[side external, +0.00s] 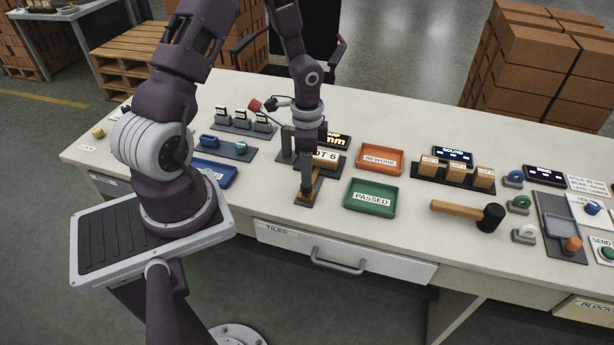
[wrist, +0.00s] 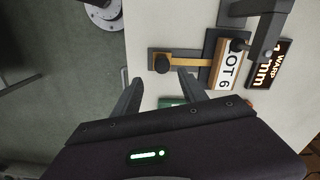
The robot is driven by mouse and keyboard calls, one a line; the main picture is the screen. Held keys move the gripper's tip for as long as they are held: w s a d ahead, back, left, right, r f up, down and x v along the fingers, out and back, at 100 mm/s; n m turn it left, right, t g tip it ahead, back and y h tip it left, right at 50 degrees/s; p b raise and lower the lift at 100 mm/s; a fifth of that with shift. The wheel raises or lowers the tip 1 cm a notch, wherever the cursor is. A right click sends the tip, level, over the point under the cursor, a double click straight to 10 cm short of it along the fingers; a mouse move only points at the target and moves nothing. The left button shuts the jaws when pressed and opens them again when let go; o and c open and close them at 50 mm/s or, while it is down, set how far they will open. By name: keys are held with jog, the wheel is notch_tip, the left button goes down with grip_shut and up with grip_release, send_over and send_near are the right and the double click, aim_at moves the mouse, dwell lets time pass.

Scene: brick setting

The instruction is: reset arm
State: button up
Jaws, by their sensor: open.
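My gripper (side external: 307,188) is over the middle of the bench, just in front of the measuring stand, with its fingers pointing down. In the wrist view my gripper (wrist: 158,88) has its two fingers wide apart with nothing between them. A block labelled LOT 6 (wrist: 227,72) sits at the measuring stand, beside a wooden lever with a dark round knob (wrist: 162,64). The block also shows in the side view (side external: 325,156), partly hidden by my arm. A lit display (wrist: 268,66) next to it reads WARP and 1 mm.
An orange REWORK tray (side external: 380,171) and a green PASSED tray (side external: 370,210) lie empty to the right. Beyond are a mallet (side external: 462,211) and a rack of labelled blocks (side external: 455,172). A blue tray (side external: 213,174) lies left. The TILES drawer (side external: 345,258) is below.

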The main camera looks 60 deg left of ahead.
jog(key=shift+r, duration=0.5)
jog(key=s+d+r+n+t+y, duration=0.1)
jog(key=s+d+r+n, duration=0.15)
jog(key=r, duration=0.75)
jog(key=s+d+r+n+t+y, duration=0.15)
jog(key=d+r, duration=0.25)
jog(key=r, duration=0.6)
jog(key=s+d+r+n+t+h, duration=0.2)
jog(key=s+d+r+t, duration=0.1)
jog(key=s+d+r, duration=0.4)
jog(key=s+d, duration=0.1)
jog(key=s, duration=0.2)
jog(key=shift+s+d+r, duration=0.25)
jog(key=shift+s+r, duration=0.15)
jog(key=shift+h, duration=0.25)
